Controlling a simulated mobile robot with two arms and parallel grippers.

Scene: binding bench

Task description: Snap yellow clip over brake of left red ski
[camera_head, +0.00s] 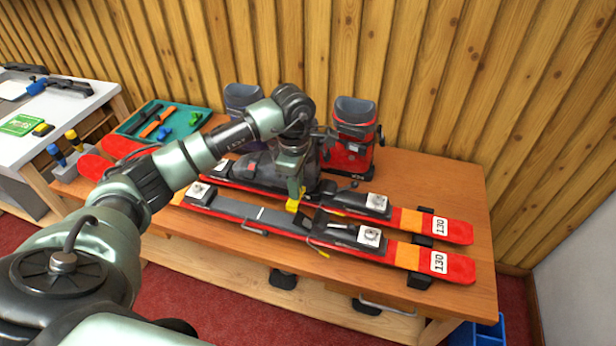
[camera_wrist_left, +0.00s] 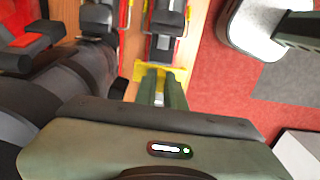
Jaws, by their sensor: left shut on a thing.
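Two red skis with orange bands and "130" labels lie side by side on the wooden bench: the nearer ski (camera_head: 452,265) and the farther ski (camera_head: 455,230). My left gripper (camera_head: 295,194) is shut on the yellow clip (camera_head: 293,206), pointing down just above the nearer ski's binding, around its middle. In the left wrist view the yellow clip (camera_wrist_left: 181,74) shows at my fingertips (camera_wrist_left: 161,88), close to a dark binding part. I cannot tell whether the clip touches the brake. My right gripper is not in view.
A red boot (camera_head: 353,145) and a purple-grey boot (camera_head: 240,98) stand behind the skis. A dark boot-like shape is close beside my gripper. A teal tray (camera_head: 190,131) with tools lies at the back left. A white table (camera_head: 75,105) stands far left.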

